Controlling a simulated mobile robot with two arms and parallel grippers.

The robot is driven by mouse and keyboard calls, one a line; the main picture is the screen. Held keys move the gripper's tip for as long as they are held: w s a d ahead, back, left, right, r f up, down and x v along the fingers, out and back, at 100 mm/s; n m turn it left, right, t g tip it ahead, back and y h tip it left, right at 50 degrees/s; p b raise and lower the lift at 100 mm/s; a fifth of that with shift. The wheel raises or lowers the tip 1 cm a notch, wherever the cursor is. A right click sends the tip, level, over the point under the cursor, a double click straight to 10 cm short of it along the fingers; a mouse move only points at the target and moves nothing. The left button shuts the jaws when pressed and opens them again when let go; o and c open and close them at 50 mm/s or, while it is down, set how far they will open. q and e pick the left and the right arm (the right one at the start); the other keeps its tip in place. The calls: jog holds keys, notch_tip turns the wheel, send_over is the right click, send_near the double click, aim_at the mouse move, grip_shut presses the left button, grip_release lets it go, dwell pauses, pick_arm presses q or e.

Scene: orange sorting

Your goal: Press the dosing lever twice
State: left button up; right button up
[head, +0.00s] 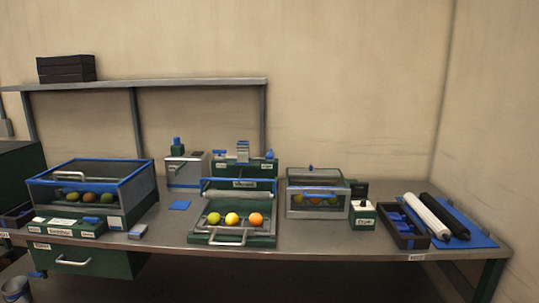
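I cannot tell for certain which part is the dosing lever. A grey dispenser-like box (185,171) with a blue-and-dark knob (176,146) on top stands at the back, left of centre. A small blue square (180,205) lies on the table in front of it. Right of it, a green unit (244,169) carries blue and light parts on top; its labels are too small to read. Neither of my grippers shows in the head view.
A blue-framed clear case (139,186) holds fruit at left. A green tray (263,238) with three fruits sits front centre. A clear-fronted box (296,205), dark tray (394,211) and rollers (428,216) on a blue mat (484,240) stand right. The table front (340,240) is bare right of centre.

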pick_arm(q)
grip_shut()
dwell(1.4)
